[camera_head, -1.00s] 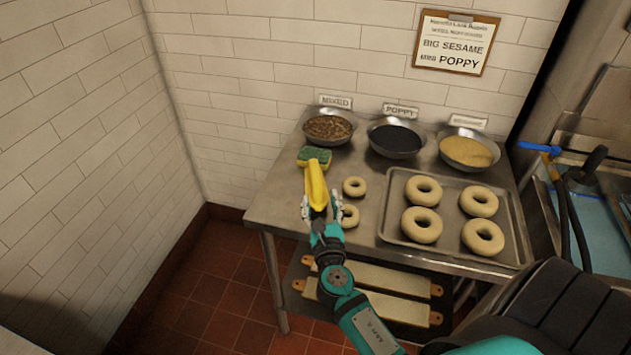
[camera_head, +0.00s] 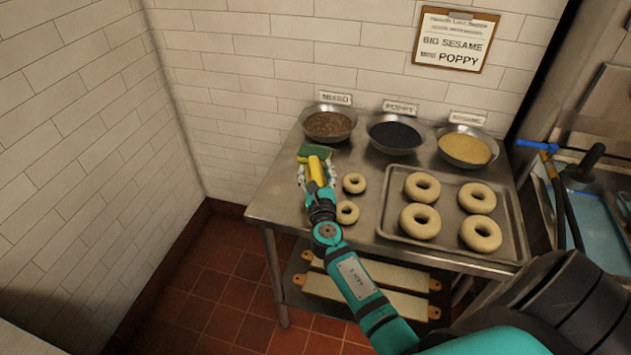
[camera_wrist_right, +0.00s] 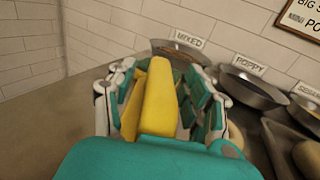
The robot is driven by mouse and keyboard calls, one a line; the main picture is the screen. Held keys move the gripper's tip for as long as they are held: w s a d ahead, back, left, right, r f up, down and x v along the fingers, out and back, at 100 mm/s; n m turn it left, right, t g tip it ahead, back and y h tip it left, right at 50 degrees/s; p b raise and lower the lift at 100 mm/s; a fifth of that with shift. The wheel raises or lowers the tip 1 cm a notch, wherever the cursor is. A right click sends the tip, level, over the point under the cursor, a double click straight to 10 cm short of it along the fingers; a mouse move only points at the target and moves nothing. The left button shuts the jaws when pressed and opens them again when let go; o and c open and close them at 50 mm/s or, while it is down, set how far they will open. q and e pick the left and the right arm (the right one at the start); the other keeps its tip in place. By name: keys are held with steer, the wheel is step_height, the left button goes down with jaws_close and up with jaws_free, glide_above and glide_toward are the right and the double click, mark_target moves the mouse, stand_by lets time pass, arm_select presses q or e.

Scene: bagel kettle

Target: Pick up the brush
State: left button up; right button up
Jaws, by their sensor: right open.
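The brush has a yellow handle (camera_head: 316,168) and a green head (camera_head: 314,152). It is at the left back part of the steel table (camera_head: 285,190), in front of the mixed-seed bowl. My right gripper (camera_head: 317,178) is at the handle, its fingers on both sides. In the right wrist view the yellow handle (camera_wrist_right: 160,97) stands between the open fingers (camera_wrist_right: 165,105). I cannot tell whether they touch it. The handle's lower end is hidden by the gripper. My left gripper is not in view.
Two small bagels (camera_head: 350,198) lie just right of my gripper. A tray (camera_head: 390,215) with several large bagels is farther right. Bowls of mixed (camera_head: 329,123), poppy (camera_head: 396,134) and sesame (camera_head: 467,147) stand along the back. Tiled walls (camera_head: 230,120) bound the back and left.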

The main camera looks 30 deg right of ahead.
jaws_close()
stand_by(0.3)
